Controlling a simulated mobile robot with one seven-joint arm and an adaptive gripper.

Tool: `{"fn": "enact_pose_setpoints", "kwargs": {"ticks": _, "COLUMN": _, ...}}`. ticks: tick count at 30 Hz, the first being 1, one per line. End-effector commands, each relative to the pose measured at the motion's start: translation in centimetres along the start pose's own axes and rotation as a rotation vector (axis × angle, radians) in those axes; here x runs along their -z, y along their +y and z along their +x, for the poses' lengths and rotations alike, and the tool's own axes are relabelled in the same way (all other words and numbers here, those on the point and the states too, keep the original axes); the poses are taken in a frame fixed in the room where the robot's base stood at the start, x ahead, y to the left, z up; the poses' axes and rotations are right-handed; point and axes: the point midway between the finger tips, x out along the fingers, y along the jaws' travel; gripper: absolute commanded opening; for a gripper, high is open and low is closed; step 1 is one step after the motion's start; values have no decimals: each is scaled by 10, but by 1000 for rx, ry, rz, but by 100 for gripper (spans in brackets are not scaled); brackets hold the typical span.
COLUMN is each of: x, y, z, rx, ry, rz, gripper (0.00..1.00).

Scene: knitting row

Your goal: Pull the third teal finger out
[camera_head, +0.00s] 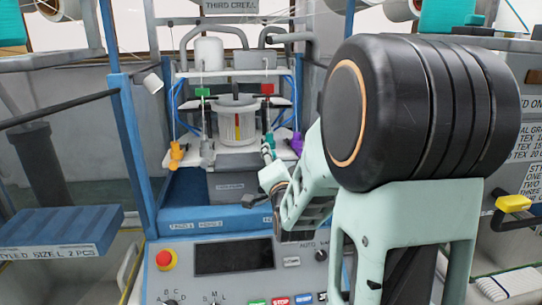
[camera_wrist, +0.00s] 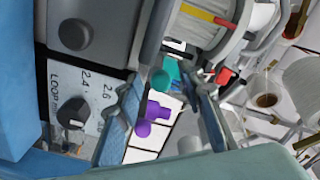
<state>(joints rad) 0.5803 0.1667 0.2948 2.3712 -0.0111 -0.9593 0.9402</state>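The teal finger (camera_head: 268,151) is the third in a row on the white plate of the knitting machine. Left of it are an orange finger (camera_head: 176,154) and a grey finger (camera_head: 206,152); a purple finger (camera_head: 297,143) is at the right. My gripper (camera_head: 268,172) reaches up just below the teal finger. In the wrist view my gripper (camera_wrist: 166,86) has its two fingers apart, with the teal finger (camera_wrist: 163,77) showing between the tips. I cannot tell whether either tip touches it. The purple finger (camera_wrist: 153,114) shows between the gripper fingers, nearer their bases.
A white cylinder (camera_head: 238,118) with red and yellow stripes stands behind the row. Below is a control panel (camera_head: 190,280) with a screen, a red button (camera_head: 165,258) and knobs. A blue post (camera_head: 132,150) bounds the left. Yarn cones (camera_wrist: 265,92) show right in the wrist view.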

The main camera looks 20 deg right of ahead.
Motion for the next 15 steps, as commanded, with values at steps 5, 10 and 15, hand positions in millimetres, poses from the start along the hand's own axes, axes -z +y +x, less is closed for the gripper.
{"fn": "enact_pose_setpoints", "kwargs": {"ticks": 5, "x": 0, "y": 0, "z": 0, "rx": 0, "ry": 0, "rz": 0, "gripper": 35}}
{"fn": "enact_pose_setpoints", "kwargs": {"ticks": 10, "x": 0, "y": 0, "z": 0, "rx": 0, "ry": 0, "rz": 0, "gripper": 19}}
{"fn": "enact_pose_setpoints", "kwargs": {"ticks": 15, "x": 0, "y": 0, "z": 0, "rx": 0, "ry": 0, "rz": 0, "gripper": 0}}
